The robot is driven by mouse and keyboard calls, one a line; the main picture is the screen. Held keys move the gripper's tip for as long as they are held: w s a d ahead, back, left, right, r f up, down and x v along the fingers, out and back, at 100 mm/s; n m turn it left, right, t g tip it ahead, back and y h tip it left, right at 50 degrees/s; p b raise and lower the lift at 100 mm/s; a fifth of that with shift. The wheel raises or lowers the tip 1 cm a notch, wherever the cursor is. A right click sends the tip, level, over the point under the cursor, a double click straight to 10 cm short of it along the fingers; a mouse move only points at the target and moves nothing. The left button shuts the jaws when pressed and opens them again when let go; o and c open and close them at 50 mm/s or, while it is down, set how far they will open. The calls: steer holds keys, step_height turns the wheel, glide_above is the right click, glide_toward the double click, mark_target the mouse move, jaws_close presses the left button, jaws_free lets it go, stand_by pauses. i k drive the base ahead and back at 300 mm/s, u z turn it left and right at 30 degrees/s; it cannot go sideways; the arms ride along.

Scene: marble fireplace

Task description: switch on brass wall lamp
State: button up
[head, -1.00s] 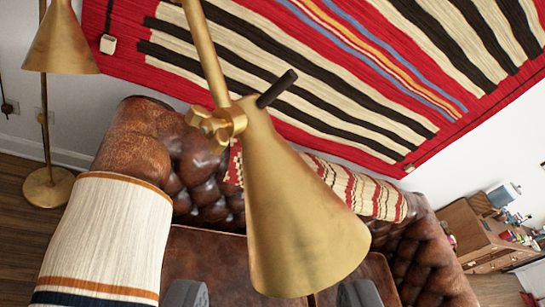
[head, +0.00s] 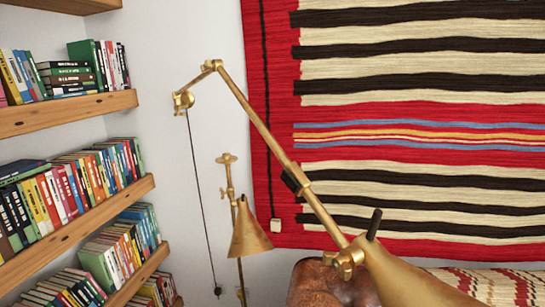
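The brass wall lamp (head: 290,165) hangs from a mount on the white wall. Its jointed arm slopes down to the right to a brass cone shade (head: 415,283), cut off by the bottom edge. A short black stick (head: 374,223) stands up from the shade's top, near the brass joint. A small black part (head: 293,180) sits midway along the arm. A thin dark cord (head: 200,190) runs from the wall mount down to a small dark fitting (head: 217,291). The bulb is hidden, and no glow shows. My gripper is not in view.
A second brass lamp (head: 250,232) stands lower, behind the wall lamp. Bookshelves (head: 75,110) fill the left side. A brown leather sofa (head: 330,285) is below.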

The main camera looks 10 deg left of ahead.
mark_target(287, 178)
steer(key=k, duration=1.1)
steer(key=u, duration=0.6)
steer(key=i, duration=1.65)
steer(key=z, duration=0.6)
